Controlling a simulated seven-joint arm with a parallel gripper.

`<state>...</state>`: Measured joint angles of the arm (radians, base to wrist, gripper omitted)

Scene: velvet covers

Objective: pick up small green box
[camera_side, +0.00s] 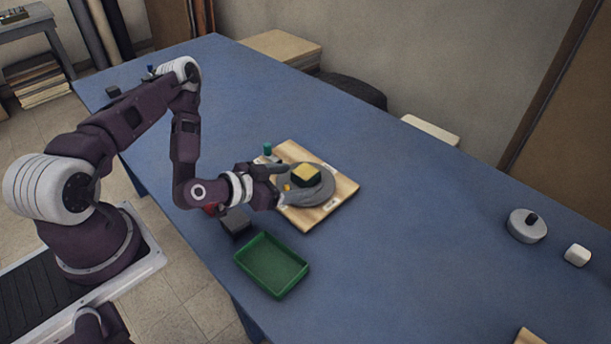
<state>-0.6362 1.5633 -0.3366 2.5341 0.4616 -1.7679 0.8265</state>
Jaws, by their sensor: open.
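A small box (306,176) with dark green sides and a yellow top sits on a round grey plate (322,194). The plate rests on a light wooden board (343,185) on the blue table. My gripper (283,186) is open at the left side of the plate, its fingers pointing right toward the box. The box appears to be beyond the fingertips, and I cannot tell whether they touch it. A small yellow piece (287,187) shows near the fingers. My gripper hides part of the plate's left side.
An empty green tray (272,265) lies in front of the board, beside a dark grey block (236,222). A teal cylinder (267,149) stands at the board's back left. A grey round lidded object (526,226) and a white block (577,255) are far right. The table's middle right is clear.

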